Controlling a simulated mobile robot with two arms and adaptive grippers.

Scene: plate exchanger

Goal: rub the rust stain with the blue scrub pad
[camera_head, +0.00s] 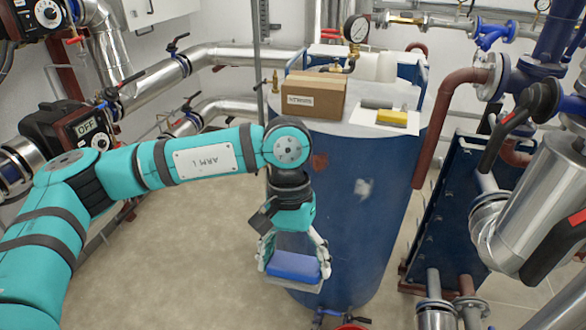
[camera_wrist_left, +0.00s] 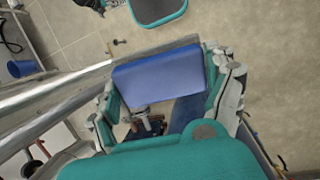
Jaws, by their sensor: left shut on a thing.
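The blue scrub pad (camera_head: 293,264) is held in my left gripper (camera_head: 292,270), which is shut on it and points down. In the left wrist view the blue pad (camera_wrist_left: 157,76) sits between the two fingers of the left gripper (camera_wrist_left: 165,88). A reddish-brown rust stain (camera_head: 319,161) shows on the upper side of the blue tank (camera_head: 385,225). The pad is below and a little left of the stain. In the head view it overlaps the tank's left edge, and I cannot tell whether it touches the tank. My right gripper is not in view.
A cardboard box (camera_head: 315,96) and a yellow block (camera_head: 398,118) lie on the tank's top. A whitish patch (camera_head: 363,188) marks the tank's side. A blue plate exchanger (camera_head: 455,205) and pipes crowd the right. The floor (camera_head: 185,260) left of the tank is clear.

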